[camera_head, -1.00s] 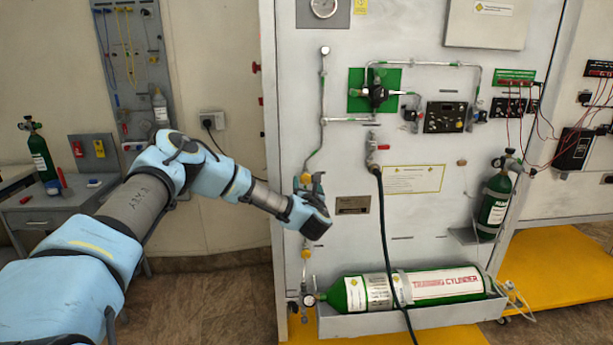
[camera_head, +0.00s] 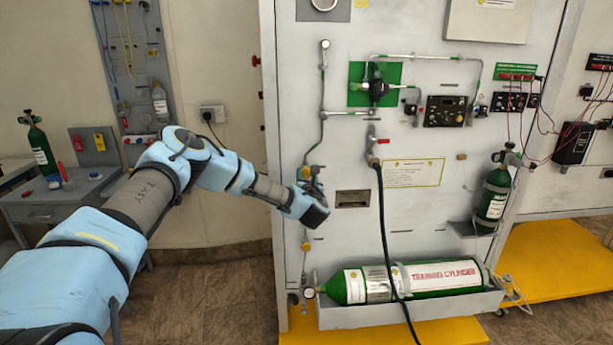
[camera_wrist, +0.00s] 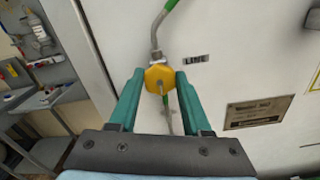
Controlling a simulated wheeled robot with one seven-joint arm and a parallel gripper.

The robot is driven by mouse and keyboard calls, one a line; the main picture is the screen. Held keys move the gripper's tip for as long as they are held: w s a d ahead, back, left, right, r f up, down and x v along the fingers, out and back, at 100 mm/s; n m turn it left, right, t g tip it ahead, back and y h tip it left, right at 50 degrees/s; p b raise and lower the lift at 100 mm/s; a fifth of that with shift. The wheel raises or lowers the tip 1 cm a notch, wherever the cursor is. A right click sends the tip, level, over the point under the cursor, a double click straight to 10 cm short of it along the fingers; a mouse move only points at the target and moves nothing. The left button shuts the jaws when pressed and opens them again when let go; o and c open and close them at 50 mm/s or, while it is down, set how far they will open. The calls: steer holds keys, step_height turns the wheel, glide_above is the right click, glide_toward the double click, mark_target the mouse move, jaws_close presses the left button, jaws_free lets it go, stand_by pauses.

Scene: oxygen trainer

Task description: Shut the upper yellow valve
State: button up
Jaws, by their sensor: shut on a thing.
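The upper yellow valve (camera_wrist: 159,77) is a yellow knob on a thin pipe on the grey panel. In the wrist view it sits between the two teal fingers of my gripper (camera_wrist: 158,85), which is shut on it. A green lever or pipe part shows just below the knob. In the head view my gripper (camera_head: 313,190) is at the panel's left pipe, with a bit of the upper valve (camera_head: 305,173) showing above it. A second, lower yellow valve (camera_head: 305,246) is below on the same pipe line.
The training cylinder (camera_head: 425,279) lies in a grey tray (camera_head: 420,312) at the panel's foot. A dark hose (camera_head: 384,235) hangs to the right of my gripper. A grey desk (camera_head: 60,205) stands at the left, with open floor between.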

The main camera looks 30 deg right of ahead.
jaws_close()
